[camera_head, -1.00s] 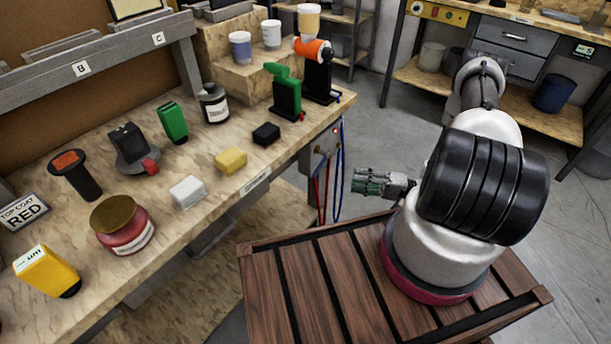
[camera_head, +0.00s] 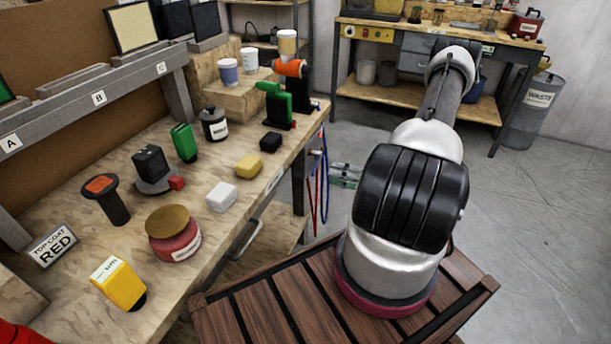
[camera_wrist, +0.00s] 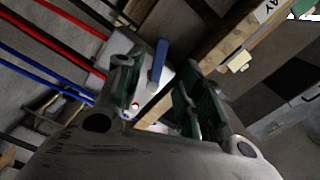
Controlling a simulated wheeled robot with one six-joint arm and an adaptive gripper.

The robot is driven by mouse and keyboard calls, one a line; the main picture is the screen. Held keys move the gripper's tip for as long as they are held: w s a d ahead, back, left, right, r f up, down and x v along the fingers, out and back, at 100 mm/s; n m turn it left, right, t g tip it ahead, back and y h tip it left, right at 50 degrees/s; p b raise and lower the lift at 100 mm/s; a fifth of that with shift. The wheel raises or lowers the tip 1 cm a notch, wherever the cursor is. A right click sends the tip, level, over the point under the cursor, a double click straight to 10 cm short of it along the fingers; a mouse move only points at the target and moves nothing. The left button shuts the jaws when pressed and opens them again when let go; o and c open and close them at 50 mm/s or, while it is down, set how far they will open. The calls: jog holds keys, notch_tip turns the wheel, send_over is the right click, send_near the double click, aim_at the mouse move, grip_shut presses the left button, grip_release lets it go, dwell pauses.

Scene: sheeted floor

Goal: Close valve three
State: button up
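In the wrist view a blue lever handle (camera_wrist: 157,65) stands out from a pale metal plate (camera_wrist: 150,90), which has a small red-lit spot beside it. It appears between the two fingers of my gripper (camera_wrist: 158,88). The fingers are apart and do not visibly touch the lever. No valve number is readable, so I cannot tell whether this lever is valve three. In the head view my gripper (camera_head: 346,175) is just right of the hoses at the bench's end, partly hidden by my arm. The valve panel there is seen only edge-on.
Red and blue hoses (camera_head: 320,180) hang beside the bench end; in the wrist view they run at upper left. The wooden bench (camera_head: 140,225) holds bottles, scanners and small blocks. A far bench (camera_head: 400,93) and a waste bin (camera_head: 532,110) stand beyond open floor.

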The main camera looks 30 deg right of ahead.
aim_at(316, 168)
jog(key=shift+n, duration=0.4)
jog(key=x, duration=0.8)
grip_shut()
